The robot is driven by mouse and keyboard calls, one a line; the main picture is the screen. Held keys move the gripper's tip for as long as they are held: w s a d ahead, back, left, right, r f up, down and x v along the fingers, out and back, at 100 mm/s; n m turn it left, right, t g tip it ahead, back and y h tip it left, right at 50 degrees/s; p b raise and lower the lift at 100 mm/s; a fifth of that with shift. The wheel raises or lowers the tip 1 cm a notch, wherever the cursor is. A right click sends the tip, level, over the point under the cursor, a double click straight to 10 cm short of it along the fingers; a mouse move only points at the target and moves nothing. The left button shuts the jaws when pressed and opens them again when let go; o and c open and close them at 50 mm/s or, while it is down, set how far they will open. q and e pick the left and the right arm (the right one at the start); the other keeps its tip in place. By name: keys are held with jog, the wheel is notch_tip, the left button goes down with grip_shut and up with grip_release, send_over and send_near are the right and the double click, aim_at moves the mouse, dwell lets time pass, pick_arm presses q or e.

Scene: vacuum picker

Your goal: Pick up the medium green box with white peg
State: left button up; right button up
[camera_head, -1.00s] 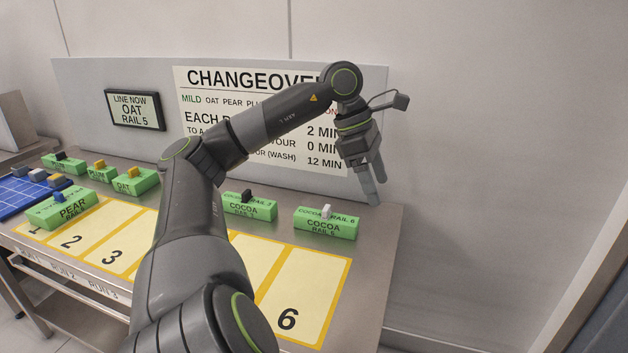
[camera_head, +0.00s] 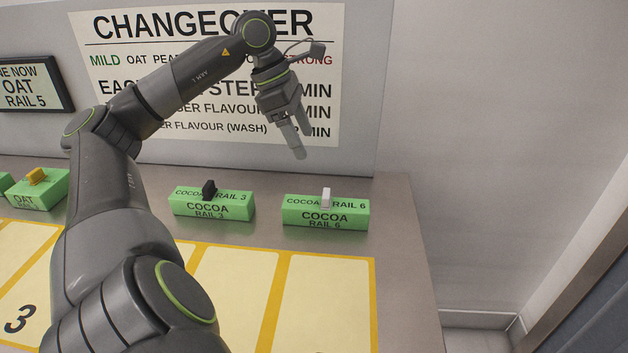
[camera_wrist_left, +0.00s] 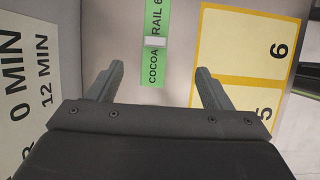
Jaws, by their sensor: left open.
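The green box with the white peg (camera_head: 326,212), marked COCOA RAIL 6, sits on the metal table at the right. Its white peg (camera_head: 326,196) stands up from the top. My left gripper (camera_head: 299,143) is open and empty, above and behind the box, in front of the sign panel. In the left wrist view the green box (camera_wrist_left: 153,65) with its white peg (camera_wrist_left: 155,41) lies beyond the open fingers (camera_wrist_left: 160,82), between them in the picture and apart from them. My right gripper is not in view.
A green COCOA RAIL 3 box (camera_head: 211,206) with a black peg stands to the left. A green OAT box (camera_head: 37,190) with a yellow peg is farther left. Yellow-framed slots (camera_head: 318,258) lie in front. The table ends to the right.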

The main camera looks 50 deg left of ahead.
aim_at(324, 193)
pick_arm(q)
jog(key=x, duration=0.4)
jog(key=a+p+x, duration=0.1)
jog(key=x, duration=0.8)
jog(key=shift+s+a+f, duration=0.1)
jog(key=shift+a+f, duration=0.1)
jog(key=shift+d+f+p, duration=0.15)
jog(key=shift+f+p, duration=0.3)
jog(key=shift+f, duration=0.05)
jog(key=shift+p+x, duration=0.4)
jog(key=shift+x, duration=1.7)
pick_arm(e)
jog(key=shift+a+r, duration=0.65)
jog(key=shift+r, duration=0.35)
pick_arm(q)
jog(key=shift+c, duration=0.3)
